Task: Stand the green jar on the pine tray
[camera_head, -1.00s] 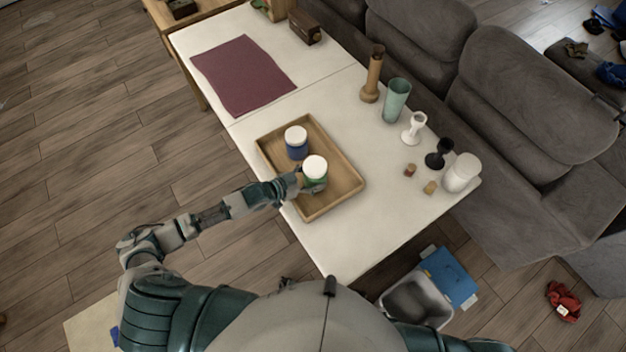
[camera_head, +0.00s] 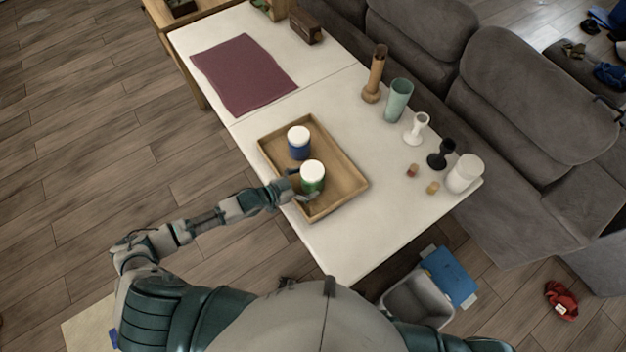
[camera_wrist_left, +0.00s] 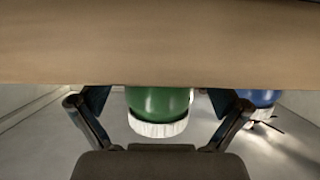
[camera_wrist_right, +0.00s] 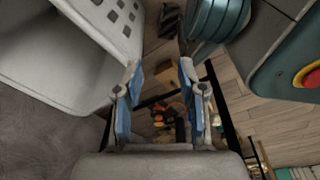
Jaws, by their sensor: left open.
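The green jar (camera_head: 312,181) with a white lid stands upright on the pine tray (camera_head: 347,187), near its front left side. A blue jar (camera_head: 298,147) with a white lid stands behind it on the same tray. My left gripper (camera_head: 303,185) is open, with its fingers around the green jar's near side. In the left wrist view the green jar (camera_wrist_left: 158,103) appears upside down between the spread fingers, and the blue jar (camera_wrist_left: 258,98) is off to the right. My right gripper (camera_wrist_right: 160,92) is open and empty in the right wrist view, away from the tray.
A purple mat (camera_head: 243,75) lies on the white table. To the tray's right stand a wooden vase (camera_head: 375,75), a teal cup (camera_head: 398,100), white and black candle holders (camera_head: 440,154), a white jar (camera_head: 464,174) and two corks. A grey bin (camera_head: 418,301) is on the floor.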

